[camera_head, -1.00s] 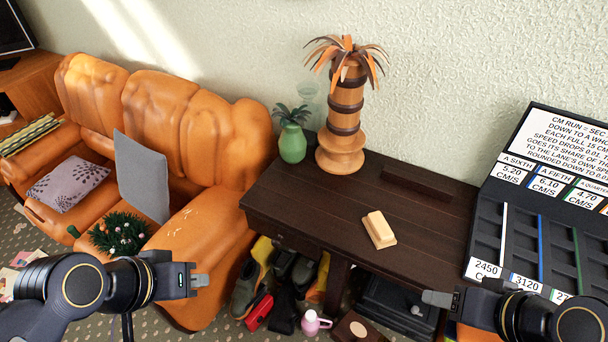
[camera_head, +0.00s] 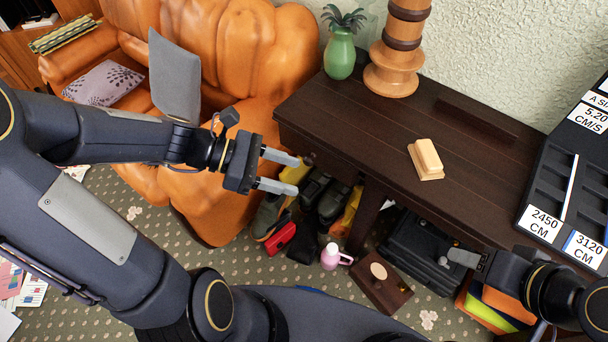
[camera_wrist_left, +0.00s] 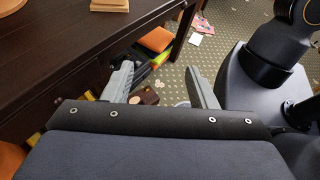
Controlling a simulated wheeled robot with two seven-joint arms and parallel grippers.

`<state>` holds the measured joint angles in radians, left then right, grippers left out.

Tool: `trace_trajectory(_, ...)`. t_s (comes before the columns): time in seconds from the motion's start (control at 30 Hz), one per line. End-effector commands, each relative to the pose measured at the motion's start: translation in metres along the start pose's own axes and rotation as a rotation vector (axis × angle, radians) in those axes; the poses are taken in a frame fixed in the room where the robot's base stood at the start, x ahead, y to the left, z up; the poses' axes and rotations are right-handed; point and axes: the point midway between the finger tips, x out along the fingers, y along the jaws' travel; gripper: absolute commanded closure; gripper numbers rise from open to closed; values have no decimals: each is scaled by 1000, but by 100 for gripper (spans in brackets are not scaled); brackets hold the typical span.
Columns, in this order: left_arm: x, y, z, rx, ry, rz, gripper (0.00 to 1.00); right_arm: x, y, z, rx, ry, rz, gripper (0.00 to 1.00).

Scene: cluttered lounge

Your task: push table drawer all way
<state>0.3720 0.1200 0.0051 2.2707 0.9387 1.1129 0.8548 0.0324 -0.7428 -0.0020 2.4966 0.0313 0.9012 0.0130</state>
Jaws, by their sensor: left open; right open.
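The dark wooden table (camera_head: 375,115) stands against the wall, with its front side facing me. Its drawer front cannot be made out clearly in the head view, so I cannot tell how far it stands out. My left gripper (camera_head: 284,173) is open and empty, in front of the table's left end and a little below the top edge. The left wrist view shows its two fingers (camera_wrist_left: 160,75) apart, with the dark table front (camera_wrist_left: 65,105) on the left. My right gripper (camera_head: 464,258) is open near the table's front right, partly hidden by its own wrist.
A wooden block (camera_head: 426,158), a green vase (camera_head: 340,55) and a ringed wooden stand (camera_head: 393,75) are on the table. Shoes, a pink jug (camera_head: 333,257) and a black case (camera_head: 425,255) lie below.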

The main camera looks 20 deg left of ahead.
Motion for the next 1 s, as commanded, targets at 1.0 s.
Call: trace_trajectory(1.0,96,191,-180,-1533,-776,103,48,83,38,42,0,0,0,47)
